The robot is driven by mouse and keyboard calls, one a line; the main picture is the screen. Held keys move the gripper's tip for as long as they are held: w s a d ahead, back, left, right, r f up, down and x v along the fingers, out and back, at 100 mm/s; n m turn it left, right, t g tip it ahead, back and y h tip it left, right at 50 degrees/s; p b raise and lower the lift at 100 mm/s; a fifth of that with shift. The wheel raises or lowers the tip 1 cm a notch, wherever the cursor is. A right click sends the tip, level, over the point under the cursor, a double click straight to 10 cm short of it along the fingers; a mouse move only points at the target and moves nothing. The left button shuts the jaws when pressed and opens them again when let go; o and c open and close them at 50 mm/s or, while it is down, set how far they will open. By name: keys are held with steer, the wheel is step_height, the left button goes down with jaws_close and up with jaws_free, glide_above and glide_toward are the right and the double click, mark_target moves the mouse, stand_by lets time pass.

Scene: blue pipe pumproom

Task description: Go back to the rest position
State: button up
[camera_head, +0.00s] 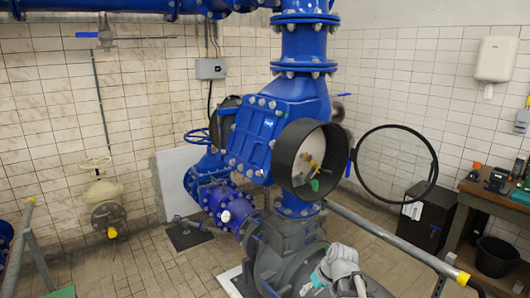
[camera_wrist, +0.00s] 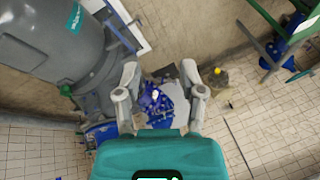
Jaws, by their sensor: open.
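My gripper (camera_wrist: 159,68) shows in the wrist view with its two grey fingers spread apart and nothing between them. Blue pipework and a pale plate show through the gap, well beyond the fingertips. In the head view, a grey and white part with teal marks (camera_head: 338,265) is at the bottom centre, in front of the grey pump (camera_head: 290,250); it looks like the end of my arm. Its fingers cannot be made out there.
A round black housing (camera_head: 283,160) on the blue pipework has its glazed round cover (camera_head: 395,165) swung open to the right. A grey rail (camera_head: 395,240) with a yellow end crosses the lower right. A wooden table (camera_head: 490,200) stands at right.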

steer(key=s+d+f+m+g+h, duration=0.2)
steer(key=s+m+h, duration=0.1)
steer(key=s, duration=0.6)
steer(key=shift+s+d+h, duration=0.35)
steer(key=shift+d+h, duration=0.05)
steer(key=shift+h, duration=0.2)
